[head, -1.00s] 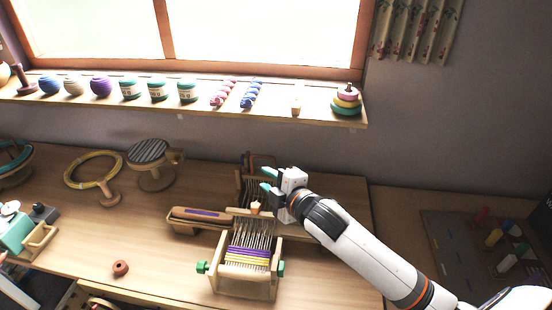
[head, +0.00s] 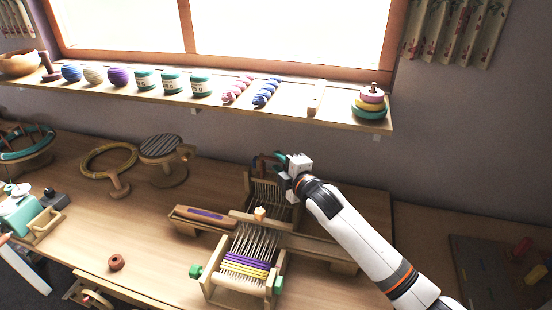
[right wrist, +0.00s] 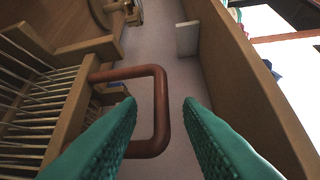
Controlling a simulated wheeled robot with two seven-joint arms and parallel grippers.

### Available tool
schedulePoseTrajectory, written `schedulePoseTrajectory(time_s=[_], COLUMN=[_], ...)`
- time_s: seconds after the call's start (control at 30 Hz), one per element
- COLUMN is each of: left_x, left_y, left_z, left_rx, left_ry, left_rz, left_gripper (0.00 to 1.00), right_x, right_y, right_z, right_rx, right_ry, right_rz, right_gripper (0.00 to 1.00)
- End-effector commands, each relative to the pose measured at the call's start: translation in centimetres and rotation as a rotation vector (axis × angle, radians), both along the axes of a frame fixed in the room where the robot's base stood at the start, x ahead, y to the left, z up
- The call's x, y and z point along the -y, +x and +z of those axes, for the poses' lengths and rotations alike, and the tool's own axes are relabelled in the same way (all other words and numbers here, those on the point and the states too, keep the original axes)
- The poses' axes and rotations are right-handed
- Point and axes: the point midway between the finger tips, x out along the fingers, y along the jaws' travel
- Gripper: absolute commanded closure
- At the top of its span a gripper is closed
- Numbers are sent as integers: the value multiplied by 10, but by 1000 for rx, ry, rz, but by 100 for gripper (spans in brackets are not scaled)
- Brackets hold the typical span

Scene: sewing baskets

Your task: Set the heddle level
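A wooden table loom (head: 212,291) stands on the bench, with purple and yellow weaving at its front. Its wooden heddle frame (right wrist: 74,112) with many thin wires is at the left of the right wrist view. A red-brown U-shaped handle (right wrist: 161,90) sticks out from the frame's side. My right gripper (right wrist: 160,103) is open, its green fingers apart with the handle's outer bar between them. Gaps show on both sides of the bar. In the head view my right gripper (head: 268,162) is at the loom's back, where it hides part of the frame. My left gripper is not in view.
A wooden shuttle (head: 203,217) lies left of the loom. Hoops and a round stand (head: 168,172) are further left. A windowsill shelf with yarn and a ring stack (head: 369,105) runs behind.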

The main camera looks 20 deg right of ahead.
Motion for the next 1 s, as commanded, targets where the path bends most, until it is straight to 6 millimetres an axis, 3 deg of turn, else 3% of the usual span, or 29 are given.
schedulePoseTrajectory(time_s=[0.2,0.57,0.8,1.0], left_x=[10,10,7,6], left_y=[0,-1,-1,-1], left_z=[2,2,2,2], left_rx=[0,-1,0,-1], left_ry=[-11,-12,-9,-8], left_rz=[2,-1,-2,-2], left_gripper=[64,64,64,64], right_x=[-4,-5,-5,-5], right_y=[22,26,26,26], right_z=[-3,-3,-3,-4], right_rx=[0,0,0,0], right_ry=[0,0,0,0], right_rz=[-1,0,0,-1], right_gripper=[67,67,100,100])
